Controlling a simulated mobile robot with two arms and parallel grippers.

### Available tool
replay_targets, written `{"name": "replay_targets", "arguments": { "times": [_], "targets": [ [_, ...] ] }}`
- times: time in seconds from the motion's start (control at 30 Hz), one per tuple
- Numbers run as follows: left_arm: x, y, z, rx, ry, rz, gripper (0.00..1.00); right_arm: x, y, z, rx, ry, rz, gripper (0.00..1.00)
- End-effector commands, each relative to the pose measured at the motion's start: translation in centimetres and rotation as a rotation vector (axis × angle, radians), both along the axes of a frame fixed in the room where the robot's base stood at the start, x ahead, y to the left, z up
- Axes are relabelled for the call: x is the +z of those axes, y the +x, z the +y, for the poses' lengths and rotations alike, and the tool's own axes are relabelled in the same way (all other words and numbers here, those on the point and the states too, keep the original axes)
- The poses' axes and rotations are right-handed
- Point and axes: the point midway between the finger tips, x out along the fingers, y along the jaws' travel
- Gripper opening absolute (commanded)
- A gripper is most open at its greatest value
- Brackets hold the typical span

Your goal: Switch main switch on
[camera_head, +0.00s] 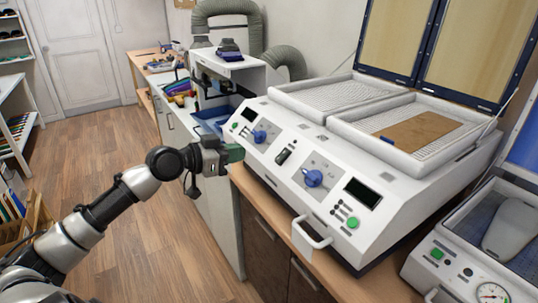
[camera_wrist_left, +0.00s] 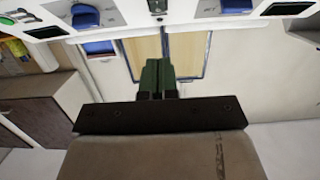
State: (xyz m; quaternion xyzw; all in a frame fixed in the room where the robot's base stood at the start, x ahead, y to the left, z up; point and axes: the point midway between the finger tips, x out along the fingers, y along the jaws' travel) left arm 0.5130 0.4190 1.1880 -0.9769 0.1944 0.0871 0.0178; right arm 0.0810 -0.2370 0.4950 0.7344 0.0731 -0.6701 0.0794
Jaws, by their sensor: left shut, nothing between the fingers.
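The machine (camera_head: 400,195) is a white two-bay unit with a sloped front panel. A black rocker switch (camera_head: 283,156) sits in the middle of that panel, between two blue knobs; it looks like the main switch. Its position is too small to read. The switch also shows at the top edge of the left wrist view (camera_wrist_left: 157,7). My left gripper (camera_head: 234,153) has green fingers and is left of the panel, apart from the switch. In the left wrist view its fingers (camera_wrist_left: 157,76) are together and empty. My right gripper is not in view.
The left blue knob (camera_head: 261,135) and right blue knob (camera_head: 313,178) flank the switch. A white handle (camera_head: 308,236) juts out at the front. A brown sheet (camera_head: 418,131) lies on the right bay. A second machine (camera_head: 468,262) stands at right.

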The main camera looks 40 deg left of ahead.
Motion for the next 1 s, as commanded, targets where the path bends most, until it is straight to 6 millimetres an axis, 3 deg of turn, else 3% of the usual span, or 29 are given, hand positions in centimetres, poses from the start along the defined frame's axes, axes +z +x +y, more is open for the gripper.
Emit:
{"name": "replay_targets", "arguments": {
  "times": [0.5,0.7,1.0],
  "targets": [
    [-0.8,6.9,-2.9,0.000,-0.004,-0.002,0.00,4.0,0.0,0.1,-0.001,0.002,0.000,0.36],
    [-3.6,8.2,-3.4,0.002,-0.005,0.001,0.00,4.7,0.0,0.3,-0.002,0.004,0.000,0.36],
    [-4.6,8.7,-3.6,0.000,-0.002,0.001,0.00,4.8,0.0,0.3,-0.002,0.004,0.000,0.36]
  ]
}}
